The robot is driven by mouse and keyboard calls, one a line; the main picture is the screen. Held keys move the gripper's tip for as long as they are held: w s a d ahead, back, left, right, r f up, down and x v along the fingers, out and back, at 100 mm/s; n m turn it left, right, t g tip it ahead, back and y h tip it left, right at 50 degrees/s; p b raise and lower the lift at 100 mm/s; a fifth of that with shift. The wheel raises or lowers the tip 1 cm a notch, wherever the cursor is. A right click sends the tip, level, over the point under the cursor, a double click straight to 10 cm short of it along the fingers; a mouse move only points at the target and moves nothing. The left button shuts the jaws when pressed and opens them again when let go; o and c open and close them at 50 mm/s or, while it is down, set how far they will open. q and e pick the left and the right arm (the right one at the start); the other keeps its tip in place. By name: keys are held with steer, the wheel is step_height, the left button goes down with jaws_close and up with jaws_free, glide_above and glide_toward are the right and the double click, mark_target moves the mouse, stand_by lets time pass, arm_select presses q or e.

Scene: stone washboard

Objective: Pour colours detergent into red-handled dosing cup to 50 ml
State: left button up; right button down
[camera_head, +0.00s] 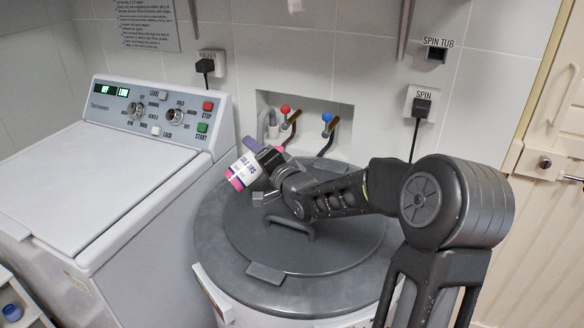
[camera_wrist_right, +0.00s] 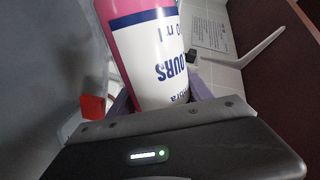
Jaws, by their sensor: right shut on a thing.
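The colours detergent bottle (camera_head: 242,171) is pink with a white label and dark blue lettering. My right gripper (camera_head: 258,165) is shut on it and holds it tilted above the left back part of the round grey lid. In the right wrist view the bottle (camera_wrist_right: 158,55) sits between the two purple-grey fingers, with "OURS" readable on its label. The bottle's mouth cannot be made out. A small red block (camera_wrist_right: 93,107) shows left of the fingers there; I cannot tell what it is. I cannot make out the dosing cup. My left gripper is not in view.
The round grey lid (camera_head: 228,235) with a bar handle covers a white tub. A white washing machine (camera_head: 85,185) with a control panel stands at left. Red (camera_head: 285,108) and blue (camera_head: 327,117) taps sit in a wall recess. A blue item (camera_head: 12,312) is at the lower left.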

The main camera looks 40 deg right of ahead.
steer(key=shift+a+r+m+p, duration=0.2)
steer(key=shift+m+p, duration=0.4)
steer(key=shift+p, duration=0.25)
stand_by(1.0)
steer(key=shift+a+f+m+b, duration=0.3)
steer(key=shift+f+m, duration=0.35)
steer(key=shift+m, duration=0.15)
stand_by(1.7)
steer(key=shift+d+m, duration=0.1)
steer(key=shift+m, duration=0.2)
stand_by(1.8)
steer(key=shift+d+r+n+p, duration=0.15)
steer(key=shift+r+n+p, duration=0.15)
steer(key=shift+r+n, duration=0.25)
steer(key=shift+d+r+n+p, duration=0.15)
steer(key=shift+r+n+p, duration=0.1)
steer(key=shift+r+n, duration=0.25)
step_height(320, 180, down, 2)
steer(key=n+b, duration=0.1)
steer(key=b, duration=0.3)
steer(key=shift+d+f+n, duration=0.1)
steer(key=shift+n, duration=0.15)
steer(key=shift+r+p, duration=0.5)
steer(key=shift+r, duration=0.05)
